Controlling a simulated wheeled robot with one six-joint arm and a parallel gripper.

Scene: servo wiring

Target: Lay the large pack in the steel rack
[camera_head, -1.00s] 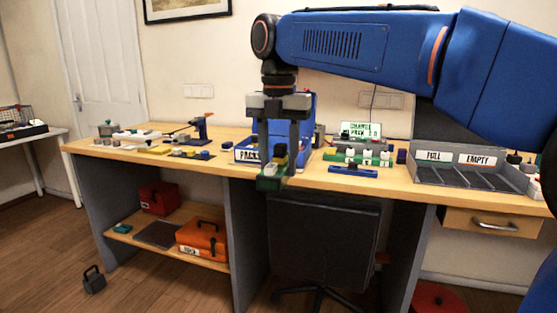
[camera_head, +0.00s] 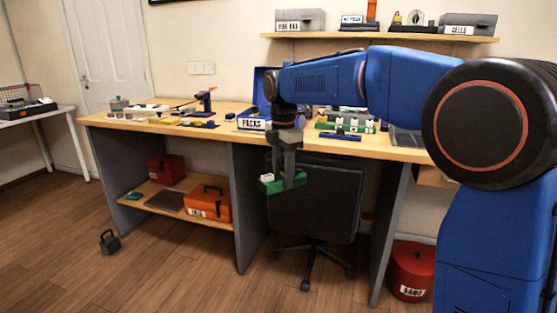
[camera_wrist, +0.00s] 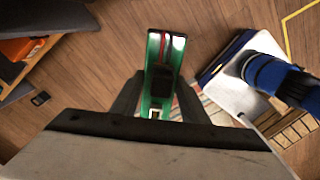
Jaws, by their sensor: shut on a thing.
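My gripper (camera_head: 287,178) is shut on a green pack (camera_head: 284,186), held in the air in front of the bench and the chair. In the wrist view the green pack (camera_wrist: 153,100) sits between the two fingers, with a dark block and red and black marks on its upper face. I cannot tell from its look alone whether it is the large pack. A wire-sided grey thing (camera_head: 18,93) stands on the white side table at far left; I cannot tell whether it is the steel rack. The grey tray (camera_head: 406,138) on the bench is mostly hidden by my arm.
The wooden bench (camera_head: 225,108) holds a blue PACKS box (camera_head: 254,122) and several small parts. A black chair (camera_head: 315,205) stands under it. A dark weight (camera_head: 109,242) lies on the floor at left, and a red bin (camera_head: 411,270) stands at right.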

